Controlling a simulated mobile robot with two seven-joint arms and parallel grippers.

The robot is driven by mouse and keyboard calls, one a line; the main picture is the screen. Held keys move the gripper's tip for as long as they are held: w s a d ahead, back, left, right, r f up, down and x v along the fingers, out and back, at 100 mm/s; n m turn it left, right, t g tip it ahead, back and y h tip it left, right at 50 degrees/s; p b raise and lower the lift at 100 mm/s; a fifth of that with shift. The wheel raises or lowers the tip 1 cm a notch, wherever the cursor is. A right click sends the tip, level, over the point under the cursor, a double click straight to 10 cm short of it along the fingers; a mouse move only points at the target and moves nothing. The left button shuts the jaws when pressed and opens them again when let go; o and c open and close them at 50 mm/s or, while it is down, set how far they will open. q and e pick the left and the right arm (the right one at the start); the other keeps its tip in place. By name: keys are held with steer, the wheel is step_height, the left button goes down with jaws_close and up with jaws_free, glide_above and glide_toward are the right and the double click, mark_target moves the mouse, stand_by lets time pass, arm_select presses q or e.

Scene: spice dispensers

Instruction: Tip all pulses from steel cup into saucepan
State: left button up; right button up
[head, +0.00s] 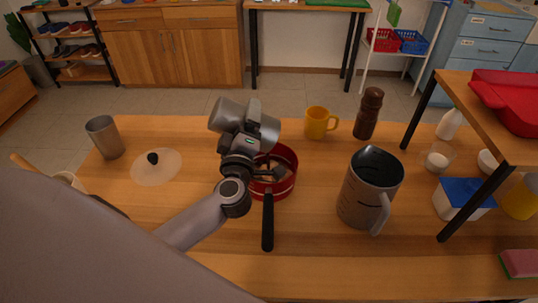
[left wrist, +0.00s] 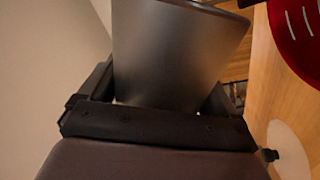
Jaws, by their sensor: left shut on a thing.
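The steel cup (head: 227,114) is held by my left gripper (head: 252,122) and lies tipped far over on its side. It is above the back left part of the red saucepan (head: 292,180). In the left wrist view the cup's grey wall (left wrist: 178,50) sits between the fingers. The saucepan stands on the table with its black handle pointing to the front, and its red side shows in the wrist view (left wrist: 292,40). Some pale bits show inside the pan, partly hidden by the gripper. The cup's inside is hidden. My right gripper is not in view.
A grey tumbler (head: 105,138) and a lid (head: 157,168) stand left. A yellow mug (head: 318,123) and brown mill (head: 369,114) stand behind the pan, a large grey jug (head: 366,194) right of it. A raised wooden shelf (head: 484,96) blocks the right.

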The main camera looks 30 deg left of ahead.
arm_select(q)
steer(key=shift+d+r, duration=0.1)
stand_by(0.3)
steer(key=n, duration=0.1)
steer(key=a+f+n, duration=0.1)
steer(key=shift+s+a+f+n+y, duration=0.1)
steer(key=shift+s+a+n+y, duration=0.2)
steer(key=shift+s+n, duration=0.1)
